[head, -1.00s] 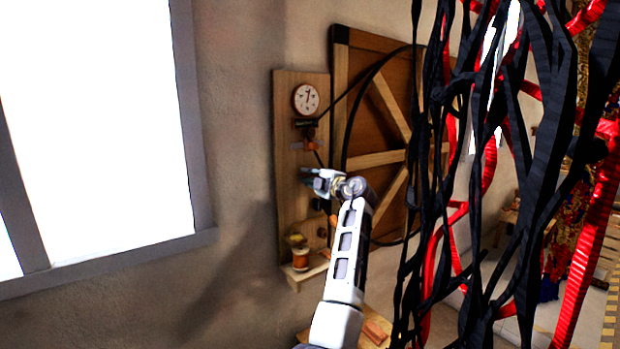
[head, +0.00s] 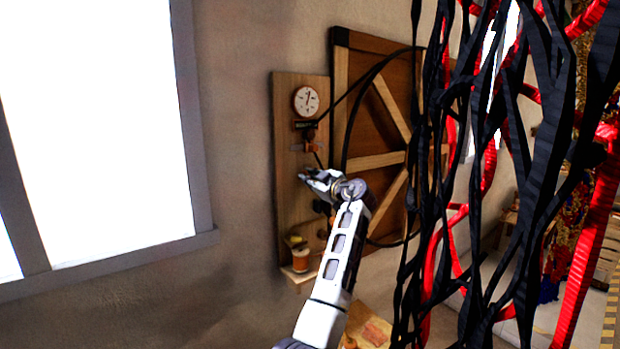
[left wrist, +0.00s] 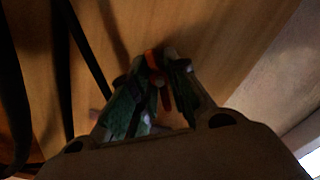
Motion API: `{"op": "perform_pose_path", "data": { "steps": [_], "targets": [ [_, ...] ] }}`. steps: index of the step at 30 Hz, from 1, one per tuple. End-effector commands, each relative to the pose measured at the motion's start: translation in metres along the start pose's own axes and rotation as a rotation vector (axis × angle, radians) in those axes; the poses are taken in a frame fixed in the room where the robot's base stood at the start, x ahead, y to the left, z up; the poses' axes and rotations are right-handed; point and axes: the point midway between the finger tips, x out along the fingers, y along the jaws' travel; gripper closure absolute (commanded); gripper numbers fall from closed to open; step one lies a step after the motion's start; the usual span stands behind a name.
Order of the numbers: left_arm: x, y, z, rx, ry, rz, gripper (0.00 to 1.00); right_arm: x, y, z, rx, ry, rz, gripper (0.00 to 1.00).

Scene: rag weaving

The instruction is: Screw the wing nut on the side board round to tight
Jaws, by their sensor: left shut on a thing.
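The side board (head: 288,125) is a tall, pale wooden panel on the wall. My left gripper (head: 308,177) is at the middle of this board and hides the spot it works on in the head view. In the left wrist view, its green-padded fingers (left wrist: 158,85) are closed around a small orange-red piece, the wing nut (left wrist: 166,97). The wing nut is dark and partly covered by the fingers, so how far it is screwed down cannot be told. My right gripper is not in view.
A round white dial (head: 306,100) sits at the top of the board, and an orange spool (head: 300,260) stands on its small shelf. Hanging black and red rag strips (head: 487,165) fill the right side. A bright window is at left.

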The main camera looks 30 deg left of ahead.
Motion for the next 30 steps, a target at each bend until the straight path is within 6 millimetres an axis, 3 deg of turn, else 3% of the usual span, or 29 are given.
{"op": "perform_pose_path", "data": {
  "steps": [14, 30],
  "targets": [
    [0.0, -0.001, 0.001, 0.385, -0.004, -0.003, 1.0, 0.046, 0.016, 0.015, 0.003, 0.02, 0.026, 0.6],
    [0.0, -0.001, 0.002, 0.725, -0.005, -0.002, 1.0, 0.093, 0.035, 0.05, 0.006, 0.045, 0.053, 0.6]
  ]
}}
